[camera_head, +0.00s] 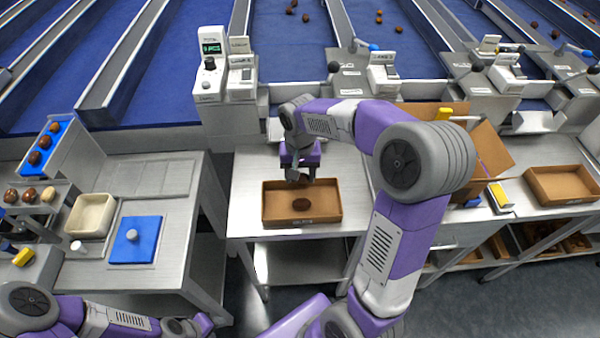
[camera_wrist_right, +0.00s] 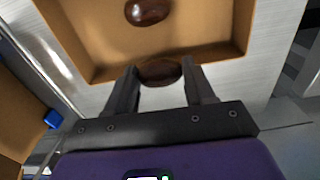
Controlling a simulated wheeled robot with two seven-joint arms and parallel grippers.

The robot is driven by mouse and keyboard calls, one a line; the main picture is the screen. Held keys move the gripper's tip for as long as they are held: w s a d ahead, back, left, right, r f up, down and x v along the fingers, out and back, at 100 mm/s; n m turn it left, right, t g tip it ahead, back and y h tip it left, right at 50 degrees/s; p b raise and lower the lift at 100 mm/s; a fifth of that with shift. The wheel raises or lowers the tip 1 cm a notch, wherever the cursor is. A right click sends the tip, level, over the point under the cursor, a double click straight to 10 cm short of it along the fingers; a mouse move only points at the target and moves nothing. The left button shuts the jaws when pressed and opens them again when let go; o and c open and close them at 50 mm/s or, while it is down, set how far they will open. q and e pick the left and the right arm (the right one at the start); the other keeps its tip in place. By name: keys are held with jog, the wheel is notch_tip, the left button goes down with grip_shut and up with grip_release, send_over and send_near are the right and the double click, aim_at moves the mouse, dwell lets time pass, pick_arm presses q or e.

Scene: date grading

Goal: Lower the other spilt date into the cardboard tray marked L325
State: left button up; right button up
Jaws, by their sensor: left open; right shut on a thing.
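The cardboard tray (camera_head: 272,217) lies on the middle steel bench; its marking is too small to read. One dark brown date (camera_head: 301,204) lies in it, also seen at the top of the right wrist view (camera_wrist_right: 148,11). My right gripper (camera_head: 298,178) is above the tray's far side. In the right wrist view, its fingers are shut on another dark date (camera_wrist_right: 160,72), which overlaps the tray's near wall (camera_wrist_right: 110,70) in that picture. The held date is hidden in the head view. My left gripper (camera_head: 203,325) is low at the left, away from the tray, open.
The left bench holds a cream bowl (camera_head: 91,215), a blue pad (camera_head: 135,238) and a rack of dates (camera_head: 41,150). Another cardboard tray (camera_head: 565,186) is at the right. An open carton (camera_head: 490,150) stands right of my right arm. Grey machines line the back.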

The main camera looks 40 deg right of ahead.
jog(key=o, duration=0.8)
jog(key=shift+c, duration=0.2)
notch_tip(320, 180, up, 8)
jog(key=shift+f+p, duration=0.2)
jog(key=shift+p, duration=1.05)
jog(key=shift+r, duration=0.1)
